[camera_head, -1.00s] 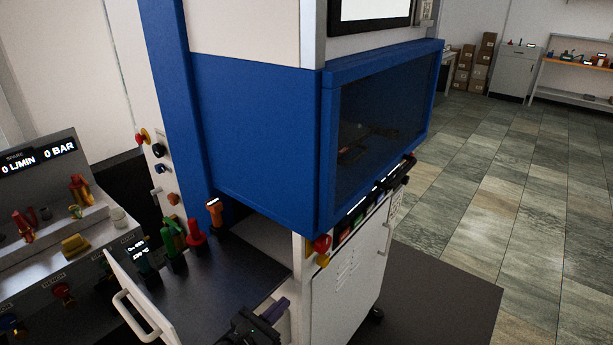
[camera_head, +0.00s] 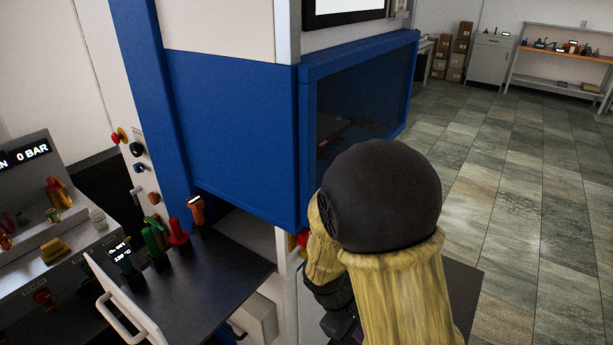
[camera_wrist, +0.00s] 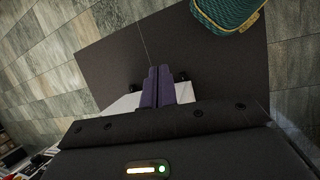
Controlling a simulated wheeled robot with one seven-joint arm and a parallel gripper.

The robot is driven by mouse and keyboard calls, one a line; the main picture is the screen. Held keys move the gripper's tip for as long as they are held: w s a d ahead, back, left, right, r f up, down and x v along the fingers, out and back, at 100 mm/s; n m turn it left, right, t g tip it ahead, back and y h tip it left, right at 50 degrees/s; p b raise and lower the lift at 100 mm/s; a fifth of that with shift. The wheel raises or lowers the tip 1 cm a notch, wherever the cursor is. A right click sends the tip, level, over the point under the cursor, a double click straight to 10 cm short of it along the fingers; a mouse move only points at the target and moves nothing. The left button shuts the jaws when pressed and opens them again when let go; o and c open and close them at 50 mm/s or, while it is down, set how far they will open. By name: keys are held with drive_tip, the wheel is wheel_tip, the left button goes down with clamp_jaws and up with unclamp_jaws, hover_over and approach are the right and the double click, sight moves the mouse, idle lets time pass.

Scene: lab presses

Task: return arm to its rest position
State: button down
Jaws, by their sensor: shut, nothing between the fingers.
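My arm (camera_head: 395,260), with a yellow wood-grained link and a round black joint, stands large at the lower right in the head view. It hides part of the blue press and the cabinet front. My gripper's fingers are hidden there. In the wrist view the purple fingers of my gripper (camera_wrist: 157,88) lie side by side, shut, with nothing between them. They are above a dark floor mat (camera_wrist: 115,50).
The blue press enclosure (camera_head: 235,135) is close behind my arm. An open drawer (camera_head: 205,275) with several colored-handled tools juts out at lower left. A panel reading "0 BAR" (camera_head: 35,152) stands at far left. Open tiled floor (camera_head: 500,190) lies to the right.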

drive_tip(key=s+d+r+m+t+y, duration=0.2)
drive_tip(key=d+r+m+t+y, duration=0.1)
drive_tip(key=r+m, duration=0.4)
drive_tip(key=d+m+y, duration=0.1)
drive_tip(key=m, duration=0.1)
drive_tip(key=shift+r+m+y, duration=0.3)
drive_tip(key=shift+r, duration=0.1)
drive_tip(key=shift+d, duration=0.1)
